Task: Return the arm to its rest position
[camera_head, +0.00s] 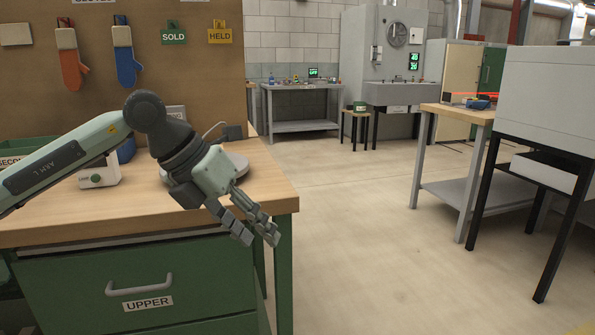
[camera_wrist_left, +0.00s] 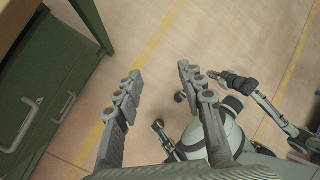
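My left arm comes in from the left over a wooden-topped workbench (camera_head: 75,212). Its gripper (camera_head: 262,238) hangs past the bench's right front corner, pointing down and to the right. In the left wrist view the two fingers of this gripper (camera_wrist_left: 159,72) stand apart with only bare floor between them, so it is open and empty. My right arm also shows in the left wrist view, at the right, with its gripper (camera_wrist_left: 216,76) small; whether that gripper is open cannot be made out.
The bench has a green drawer marked UPPER (camera_head: 135,285). A small white box (camera_head: 98,178) and a round grey plate (camera_head: 235,165) are on top. Clear floor (camera_head: 370,240) lies to the right, up to another table (camera_head: 455,113) and a grey cabinet on black legs (camera_head: 545,95).

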